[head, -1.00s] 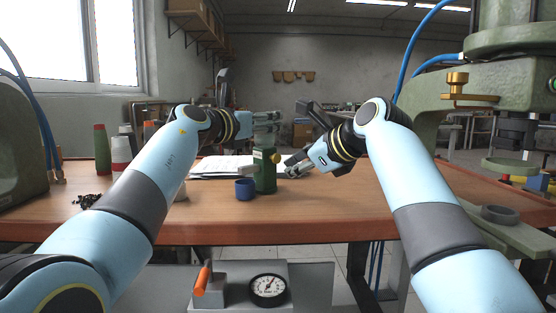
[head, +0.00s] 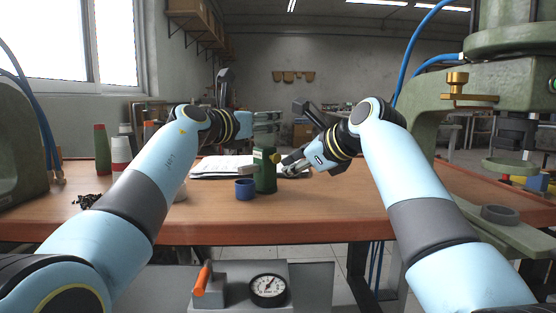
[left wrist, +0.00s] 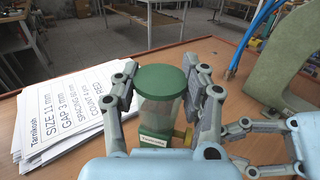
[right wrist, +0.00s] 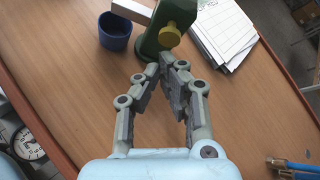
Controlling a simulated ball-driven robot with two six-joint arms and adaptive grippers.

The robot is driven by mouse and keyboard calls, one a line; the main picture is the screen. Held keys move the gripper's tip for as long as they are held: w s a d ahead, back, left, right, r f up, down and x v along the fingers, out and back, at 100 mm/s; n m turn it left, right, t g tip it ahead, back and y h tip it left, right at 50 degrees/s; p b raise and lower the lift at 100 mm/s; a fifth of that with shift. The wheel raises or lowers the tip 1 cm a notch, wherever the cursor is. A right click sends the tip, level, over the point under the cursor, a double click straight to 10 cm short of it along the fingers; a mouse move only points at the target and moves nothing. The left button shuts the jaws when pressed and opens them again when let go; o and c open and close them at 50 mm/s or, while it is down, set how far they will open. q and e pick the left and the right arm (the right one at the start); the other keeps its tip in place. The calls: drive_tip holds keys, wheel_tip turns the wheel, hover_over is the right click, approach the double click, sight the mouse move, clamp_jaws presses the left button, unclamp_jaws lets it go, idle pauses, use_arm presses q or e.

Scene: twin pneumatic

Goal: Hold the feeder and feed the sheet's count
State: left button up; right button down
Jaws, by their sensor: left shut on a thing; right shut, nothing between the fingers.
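The feeder is a green body (head: 265,178) with a yellow knob (right wrist: 169,35). In the left wrist view it has a green lid (left wrist: 160,80), a clear hopper and a labelled base. My left gripper (left wrist: 165,95) is shut around its hopper, and the feeder stands upright on the bench. My right gripper (right wrist: 167,60) is shut and empty, its tips just short of the feeder beside the knob. A blue cup (head: 245,189) stands at the feeder's pale chute (right wrist: 130,10). The sheet (left wrist: 65,122) lists size, gap, spacing and count; the count figure is too small to read surely.
Red, green and white bottles (head: 102,150) stand at the left of the bench (head: 330,205). Green presses stand at both sides, the right one (head: 430,115) with a blue hose. A gauge (head: 268,288) is below the front edge.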

drive_tip(key=shift+w+a, duration=0.1)
idle(0.6)
drive_tip(key=shift+w+a, duration=0.2)
drive_tip(key=shift+w+a, duration=0.55)
drive_tip(key=shift+w, duration=0.1)
idle(1.0)
drive_tip(key=shift+s, duration=0.1)
drive_tip(key=shift+s+d, duration=0.85)
drive_tip(key=shift+s, duration=0.05)
drive_tip(key=shift+s+d, duration=0.8)
drive_tip(key=shift+s, duration=0.2)
drive_tip(key=shift+s+d, duration=0.8)
drive_tip(key=shift+s, duration=0.15)
idle(1.0)
